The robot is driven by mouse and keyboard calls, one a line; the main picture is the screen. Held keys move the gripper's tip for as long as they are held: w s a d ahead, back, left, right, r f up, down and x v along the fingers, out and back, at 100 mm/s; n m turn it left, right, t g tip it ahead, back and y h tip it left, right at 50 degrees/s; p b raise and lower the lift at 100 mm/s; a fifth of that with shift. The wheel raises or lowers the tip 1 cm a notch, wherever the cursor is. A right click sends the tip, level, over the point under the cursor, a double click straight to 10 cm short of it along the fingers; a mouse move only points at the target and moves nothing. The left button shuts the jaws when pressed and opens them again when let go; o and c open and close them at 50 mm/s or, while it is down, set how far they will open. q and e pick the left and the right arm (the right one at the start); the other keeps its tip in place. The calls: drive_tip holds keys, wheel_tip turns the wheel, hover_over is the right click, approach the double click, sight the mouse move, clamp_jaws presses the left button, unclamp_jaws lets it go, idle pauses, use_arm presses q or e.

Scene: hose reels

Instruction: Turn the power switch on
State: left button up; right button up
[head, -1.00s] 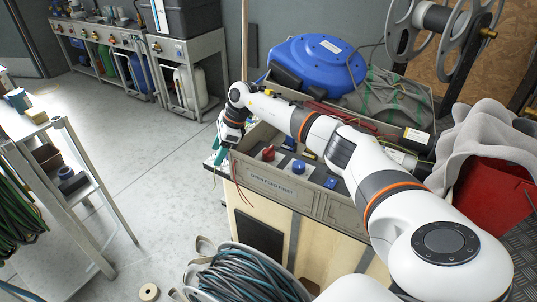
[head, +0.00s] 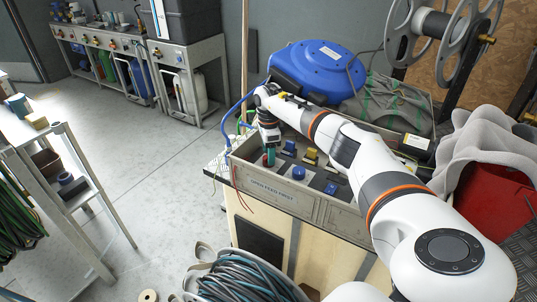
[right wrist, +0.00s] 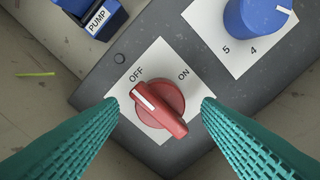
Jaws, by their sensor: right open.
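The red power switch (right wrist: 160,112) is a rotary knob on a white label plate marked OFF at upper left and ON at upper right. Its white pointer line is on the OFF side. My right gripper (right wrist: 160,103) is open, with one teal finger on each side of the red knob and a gap to it on both sides. In the head view the right gripper (head: 270,157) points down over the left part of the control panel and mostly hides the red knob. My left gripper is not in view.
A blue dial (right wrist: 256,17) with numbers and a blue PUMP switch (right wrist: 88,14) sit near the red knob. The panel box (head: 285,198) reads OPEN FEED FIRST. A blue hose reel (head: 318,68) stands behind. A hose coil (head: 245,278) lies in front.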

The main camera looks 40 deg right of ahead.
drive_tip(key=shift+f, duration=0.8)
drive_tip(key=shift+c, duration=0.6)
drive_tip(key=c, duration=0.9)
